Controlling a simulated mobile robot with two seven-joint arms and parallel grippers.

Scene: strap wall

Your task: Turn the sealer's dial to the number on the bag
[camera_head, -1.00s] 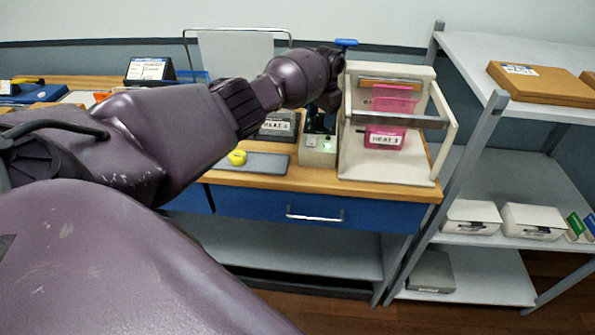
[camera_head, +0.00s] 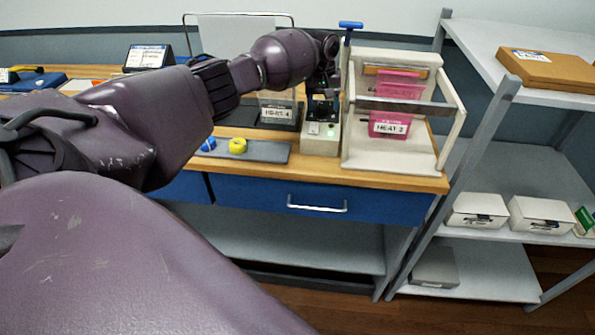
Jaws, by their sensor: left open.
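The cream sealer (camera_head: 392,172) stands on the wooden bench, right of centre. A pink bag (camera_head: 398,86) hangs in its frame; its label (camera_head: 389,128) reads HEAT and a small digit that I cannot read surely. A control box (camera_head: 319,145) with a small green light stands at the sealer's left side. My left gripper (camera_head: 321,102) is open, fingers down, over or just in front of this box. The dial is not clearly visible; the gripper and wrist cover the box's upper part. I cannot tell whether the fingers touch it. My right gripper is not in view.
Left of the box stands a dark holder with a clear bag (camera_head: 277,113) labelled HEAT. A yellow roll (camera_head: 237,146) and a blue roll (camera_head: 208,144) sit on a grey mat (camera_head: 262,153). A blue-topped post (camera_head: 350,26) rises by the sealer. A metal shelf (camera_head: 520,159) stands right.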

